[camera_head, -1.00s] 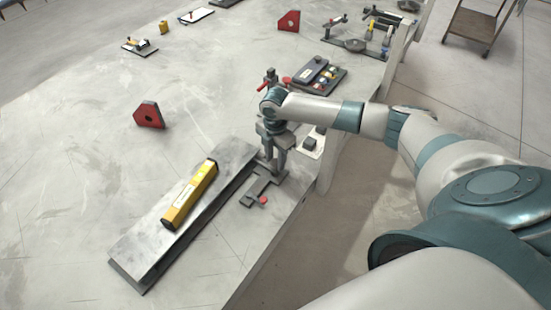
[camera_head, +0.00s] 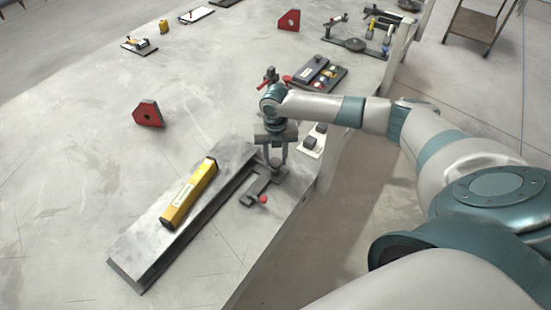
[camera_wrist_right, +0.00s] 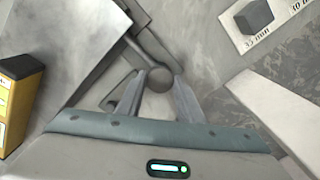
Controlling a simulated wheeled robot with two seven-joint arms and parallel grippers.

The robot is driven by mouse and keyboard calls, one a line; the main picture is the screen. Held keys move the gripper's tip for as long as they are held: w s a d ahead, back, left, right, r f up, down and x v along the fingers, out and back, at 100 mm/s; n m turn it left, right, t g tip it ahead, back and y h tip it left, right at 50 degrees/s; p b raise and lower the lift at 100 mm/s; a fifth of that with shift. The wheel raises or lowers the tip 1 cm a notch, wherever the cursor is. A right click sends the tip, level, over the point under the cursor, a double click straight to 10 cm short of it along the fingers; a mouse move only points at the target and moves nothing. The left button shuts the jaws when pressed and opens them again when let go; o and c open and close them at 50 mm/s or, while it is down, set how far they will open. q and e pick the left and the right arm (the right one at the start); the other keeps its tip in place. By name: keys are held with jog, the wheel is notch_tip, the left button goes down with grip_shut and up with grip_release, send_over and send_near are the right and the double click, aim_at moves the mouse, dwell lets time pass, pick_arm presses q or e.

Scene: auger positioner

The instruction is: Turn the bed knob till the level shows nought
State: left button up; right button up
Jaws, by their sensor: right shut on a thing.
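The grey metal bed (camera_head: 165,240) lies slanted on the table. A yellow level (camera_head: 188,195) rests along its top, and its end shows at the left of the right wrist view (camera_wrist_right: 16,98). Its reading is too small to make out. My right gripper (camera_head: 277,172) points down at the bed's far right end. In the right wrist view its two fingers (camera_wrist_right: 158,88) are shut on a round grey knob (camera_wrist_right: 159,77) between their tips. My left gripper is not in view.
A grey bracket with a red-tipped clamp (camera_head: 263,198) sits beside the bed, near the table's right edge. A card with dark blocks (camera_head: 314,146) lies right of the gripper. A red block (camera_head: 148,115) and a tray of coloured parts (camera_head: 318,74) stand further back.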

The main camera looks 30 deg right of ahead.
aim_at(276, 162)
jog(key=shift+n, duration=0.5)
jog(key=o, duration=1.1)
jog(key=shift+c, duration=0.2)
jog(key=shift+r, duration=0.1)
notch_tip(276, 162, up, 17)
jog(key=b, duration=0.5)
jog(key=shift+r, duration=0.2)
